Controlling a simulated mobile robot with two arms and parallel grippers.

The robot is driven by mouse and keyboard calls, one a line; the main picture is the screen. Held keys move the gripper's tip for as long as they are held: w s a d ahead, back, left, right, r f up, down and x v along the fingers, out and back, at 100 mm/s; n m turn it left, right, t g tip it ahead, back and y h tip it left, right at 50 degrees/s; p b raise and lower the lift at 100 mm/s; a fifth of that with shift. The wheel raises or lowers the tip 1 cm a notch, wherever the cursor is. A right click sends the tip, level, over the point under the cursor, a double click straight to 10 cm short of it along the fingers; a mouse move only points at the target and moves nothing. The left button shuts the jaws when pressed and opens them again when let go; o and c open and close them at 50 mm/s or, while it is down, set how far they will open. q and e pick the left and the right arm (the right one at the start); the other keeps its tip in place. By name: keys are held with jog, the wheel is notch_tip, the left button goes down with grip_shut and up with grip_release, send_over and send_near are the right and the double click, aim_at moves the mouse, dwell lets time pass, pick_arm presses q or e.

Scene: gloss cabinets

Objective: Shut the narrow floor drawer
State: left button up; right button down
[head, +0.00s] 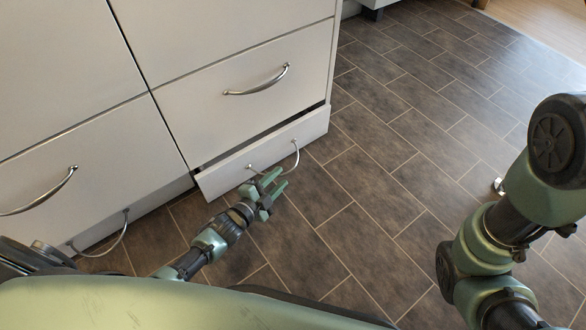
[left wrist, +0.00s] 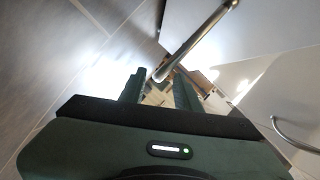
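The narrow floor drawer (head: 222,180) is a low white front at the base of the cabinet. It stands a little way out, with a dark gap along its top edge. Its curved metal handle (head: 297,150) shows in the head view. My left gripper (head: 282,178) is open and low in front of the drawer, close to the handle. In the left wrist view a metal handle bar (left wrist: 195,42) runs down to the space between the two spread green fingers (left wrist: 158,88). I cannot tell whether they touch it. My right arm shows at right, but its gripper is not visible.
Above the narrow drawer is a wider white drawer (head: 205,100) with a metal handle (head: 258,84), shut. Another low front with a handle (head: 120,235) lies at left. The dark tiled floor (head: 385,160) is clear to the right of the cabinet.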

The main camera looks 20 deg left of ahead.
aim_at(288, 170)
pick_arm(q)
jog(key=b+x, duration=0.4)
jog(key=x, duration=0.2)
jog(key=shift+w+f, duration=0.1)
jog(key=shift+f, duration=0.1)
jog(key=shift+w+d, duration=0.2)
jog(key=shift+w, duration=0.2)
jog(key=shift+c, duration=0.3)
grip_shut()
dwell(0.6)
